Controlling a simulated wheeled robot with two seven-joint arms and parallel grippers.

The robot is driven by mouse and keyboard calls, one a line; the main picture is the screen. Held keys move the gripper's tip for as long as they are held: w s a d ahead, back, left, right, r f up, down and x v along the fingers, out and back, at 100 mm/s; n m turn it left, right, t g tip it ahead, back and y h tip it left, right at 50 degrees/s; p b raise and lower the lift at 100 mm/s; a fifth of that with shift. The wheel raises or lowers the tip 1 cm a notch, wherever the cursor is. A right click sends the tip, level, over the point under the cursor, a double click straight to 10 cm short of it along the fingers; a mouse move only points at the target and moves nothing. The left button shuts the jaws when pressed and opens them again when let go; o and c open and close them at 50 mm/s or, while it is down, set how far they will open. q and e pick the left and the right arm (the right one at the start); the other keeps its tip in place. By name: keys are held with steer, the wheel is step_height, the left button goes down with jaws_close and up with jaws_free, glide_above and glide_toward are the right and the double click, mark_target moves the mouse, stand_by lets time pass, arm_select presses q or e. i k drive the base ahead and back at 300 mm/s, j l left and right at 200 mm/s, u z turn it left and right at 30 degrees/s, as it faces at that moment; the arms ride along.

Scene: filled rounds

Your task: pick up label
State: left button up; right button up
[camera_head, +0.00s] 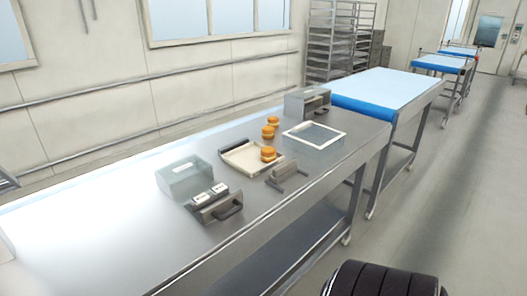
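Two small white labels with dark marks, a left one (199,197) and a right one (219,188), lie side by side on top of a dark grey holder (208,213) with a handle. The holder stands on the steel table (120,235), in front of a clear box (183,176). The print on the labels is too small to read. Neither of my grippers shows in the head view.
A shallow tray (237,156) has a filled round (268,154) at its right edge. Two more rounds (268,132) (273,120) stand behind it. A second handled tool (286,172), a white-framed clear box (314,134) and a grey box (307,101) stand right. The table's left is clear.

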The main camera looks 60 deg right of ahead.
mark_target(219, 189)
steer(key=l+z, duration=0.1)
steer(key=z, duration=1.3)
